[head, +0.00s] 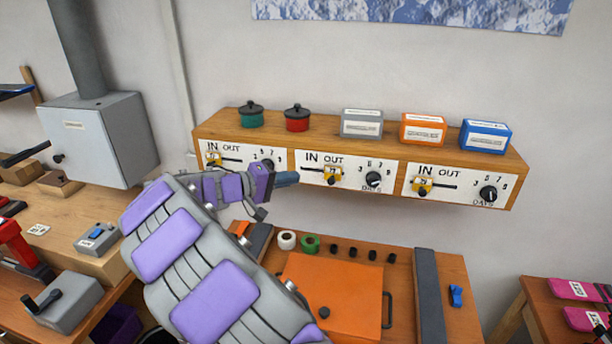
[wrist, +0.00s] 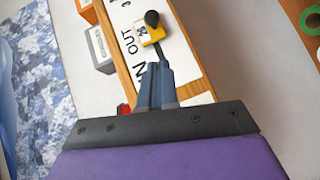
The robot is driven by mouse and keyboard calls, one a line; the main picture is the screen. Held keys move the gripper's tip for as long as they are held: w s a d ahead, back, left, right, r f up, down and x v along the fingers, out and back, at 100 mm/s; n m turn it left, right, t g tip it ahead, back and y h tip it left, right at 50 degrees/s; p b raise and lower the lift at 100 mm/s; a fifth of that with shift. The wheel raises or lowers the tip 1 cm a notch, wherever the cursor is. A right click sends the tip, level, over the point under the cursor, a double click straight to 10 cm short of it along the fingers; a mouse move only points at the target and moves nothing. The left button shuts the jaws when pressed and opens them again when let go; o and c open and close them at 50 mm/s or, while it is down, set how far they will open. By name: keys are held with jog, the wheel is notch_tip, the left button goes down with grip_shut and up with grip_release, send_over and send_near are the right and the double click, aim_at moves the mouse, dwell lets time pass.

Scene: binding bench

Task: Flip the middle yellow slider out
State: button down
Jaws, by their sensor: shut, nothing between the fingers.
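The middle yellow slider (head: 332,174) is on the middle white panel (head: 343,161) of the wooden shelf. It stands at the right end of its slot, below the word OUT. The wrist view shows the same yellow slider (wrist: 151,36) beyond my fingertips, beside OUT. My gripper (head: 288,179) is shut and empty at the left end of the middle panel, pointing right. Its blue fingers (wrist: 158,68) are together and look apart from the slider. The left yellow slider (head: 213,158) and right yellow slider (head: 422,185) stand at the left, IN ends of their slots.
A black dial (head: 373,179) is right of the middle slider. Pots and boxes, including an orange box (head: 423,129), stand on the shelf (head: 335,143). Below is a bench with an orange board (head: 335,295). The wall is close behind.

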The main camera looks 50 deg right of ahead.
jog(key=shift+v, duration=2.95)
jog(key=shift+s+a, duration=0.1)
